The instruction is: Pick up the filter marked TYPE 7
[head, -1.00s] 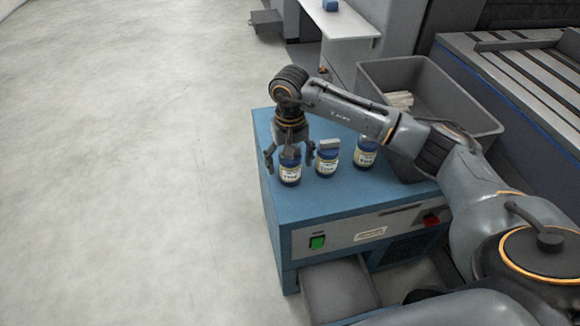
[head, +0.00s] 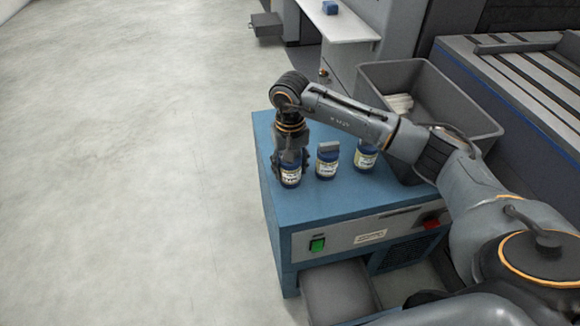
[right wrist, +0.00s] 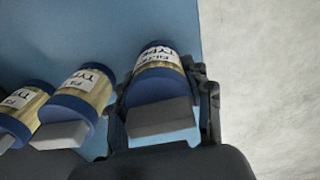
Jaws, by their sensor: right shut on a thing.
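Three blue filters with pale labels and grey top blocks stand in a row on the blue cabinet (head: 305,205). My right gripper (head: 290,168) is shut on the left filter (head: 290,176), coming from above. In the right wrist view this held filter (right wrist: 157,85) sits between the two fingers; its label reads "FILTER TYPE", and the number is hidden. The middle filter (head: 327,161) and the right filter (head: 365,156) stand apart from it. Their labels also show "TYPE" in part, but I cannot read the numbers. My left gripper is not in view.
A grey bin (head: 455,105) with pale items inside stands behind the cabinet at the right. A green switch (head: 317,245) and a red one (head: 431,223) are on the cabinet front. Open floor (head: 120,180) lies to the left.

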